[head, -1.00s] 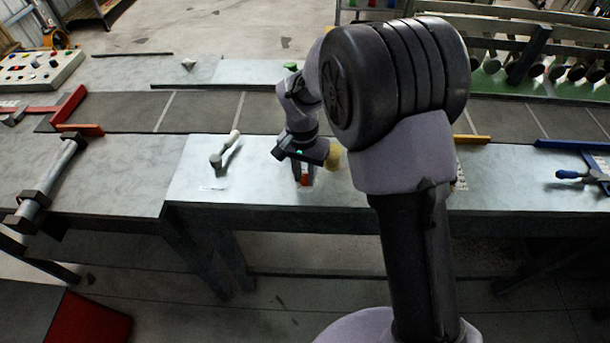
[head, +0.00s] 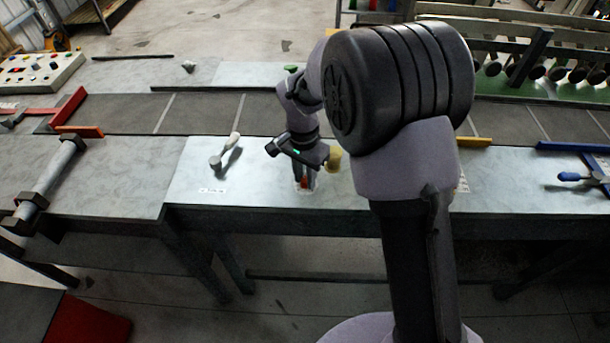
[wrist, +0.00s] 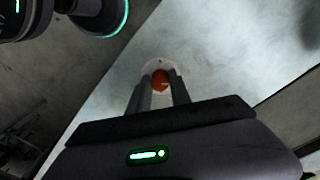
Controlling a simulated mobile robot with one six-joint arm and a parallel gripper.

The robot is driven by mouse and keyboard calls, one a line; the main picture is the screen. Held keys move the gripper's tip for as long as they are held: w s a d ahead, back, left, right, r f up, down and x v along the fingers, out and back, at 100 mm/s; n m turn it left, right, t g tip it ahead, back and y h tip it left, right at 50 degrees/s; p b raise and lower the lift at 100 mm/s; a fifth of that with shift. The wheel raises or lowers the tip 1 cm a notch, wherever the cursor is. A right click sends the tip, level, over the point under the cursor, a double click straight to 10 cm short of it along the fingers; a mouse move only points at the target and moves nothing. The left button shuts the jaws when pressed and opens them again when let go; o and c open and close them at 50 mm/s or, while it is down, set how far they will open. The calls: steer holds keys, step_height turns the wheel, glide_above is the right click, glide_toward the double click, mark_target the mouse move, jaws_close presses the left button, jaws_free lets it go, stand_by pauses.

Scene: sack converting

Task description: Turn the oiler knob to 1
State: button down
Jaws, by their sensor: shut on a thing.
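A small orange-red knob (wrist: 160,80) sits on a pale round dial plate (wrist: 150,67) in the wrist view. In the head view only a little red of the knob (head: 304,183) shows low between the fingers. My gripper (wrist: 161,92) has one finger on each side of the knob and is shut on it. In the head view my gripper (head: 305,184) points down at the light bench top. The fingers hide part of the dial, and its marks and the number the knob points to cannot be read.
A white-handled lever (head: 226,152) stands on the bench left of my gripper. A yellow cylinder (head: 334,158) is close on its right. A dark conveyor strip (head: 200,112) runs behind. A clamp with a blue handle (head: 575,177) lies far right.

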mark_target(303, 179)
steer(key=c, duration=1.2)
jaws_free()
steer(key=r+p, duration=0.1)
steer(key=r, duration=0.4)
steer(key=r+p, duration=0.2)
steer(key=r, duration=0.4)
steer(key=r+p, duration=0.2)
steer(key=r, duration=0.4)
steer(key=shift+w+a+r, duration=0.2)
steer(key=shift+a, duration=0.05)
steer(key=s+d+r+n+t+y+b, duration=0.25)
steer(key=s+d+b, duration=0.6)
steer(key=s, duration=0.55)
steer(key=s+f+t, duration=0.1)
steer(key=s, duration=0.2)
steer(key=s+d+f+t+b, duration=0.1)
steer(key=s+f, duration=0.1)
steer(key=s, duration=0.1)
steer(key=s+d+f+t+b, duration=0.1)
steer(key=s, duration=0.2)
steer(key=shift+s+d+f+t, duration=0.2)
steer(key=shift+s+t, duration=0.05)
steer(key=shift+s, duration=0.1)
